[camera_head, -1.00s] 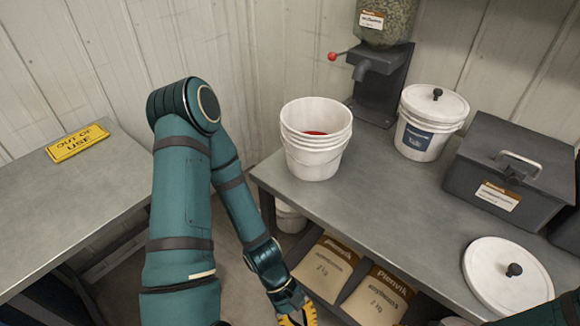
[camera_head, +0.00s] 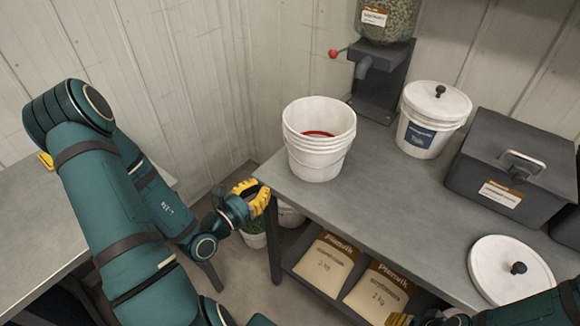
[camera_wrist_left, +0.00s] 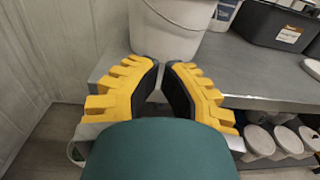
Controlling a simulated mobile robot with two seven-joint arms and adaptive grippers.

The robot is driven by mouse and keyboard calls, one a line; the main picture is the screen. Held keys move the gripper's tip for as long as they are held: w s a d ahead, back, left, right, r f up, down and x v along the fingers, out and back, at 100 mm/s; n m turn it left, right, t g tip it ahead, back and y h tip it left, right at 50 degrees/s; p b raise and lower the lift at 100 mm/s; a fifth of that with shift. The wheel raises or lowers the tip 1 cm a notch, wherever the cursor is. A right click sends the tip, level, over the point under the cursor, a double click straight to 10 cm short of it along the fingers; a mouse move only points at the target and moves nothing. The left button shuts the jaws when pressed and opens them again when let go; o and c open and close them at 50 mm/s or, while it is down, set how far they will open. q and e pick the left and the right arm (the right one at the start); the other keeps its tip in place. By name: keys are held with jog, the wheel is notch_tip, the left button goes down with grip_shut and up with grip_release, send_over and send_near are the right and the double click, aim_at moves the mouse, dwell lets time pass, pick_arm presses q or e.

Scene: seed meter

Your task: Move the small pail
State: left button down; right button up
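Nested white open pails (camera_head: 318,160) stand on the grey bench near its left end, with something red inside. Which pail is the small one I cannot tell. My left gripper (camera_head: 260,194) is in front of the bench's left corner, below and left of these pails. In the left wrist view its yellow fingers (camera_wrist_left: 162,66) stand slightly apart, with nothing between them, and a white pail with a wire handle (camera_wrist_left: 165,35) is beyond the tips. A white lidded pail with a blue label (camera_head: 424,138) stands farther right. My right gripper (camera_head: 400,319) is mostly cut off at the bottom.
A seed hopper with a red-knobbed lever (camera_head: 380,75) stands at the back. A dark lidded box (camera_head: 500,160) and a loose white lid (camera_head: 510,272) are at the right. Seed bags (camera_head: 325,262) and lower pails (camera_head: 289,216) are below the bench top. Bench space between is clear.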

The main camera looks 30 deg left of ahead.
aim_at(294, 159)
pick_arm(q)
jog(key=w, duration=0.4)
jog(key=w+d, duration=0.1)
jog(key=w, duration=0.3)
jog(key=w+b, duration=0.1)
jog(key=w, duration=0.3)
jog(key=shift+d, duration=0.25)
jog(key=shift+a, duration=0.1)
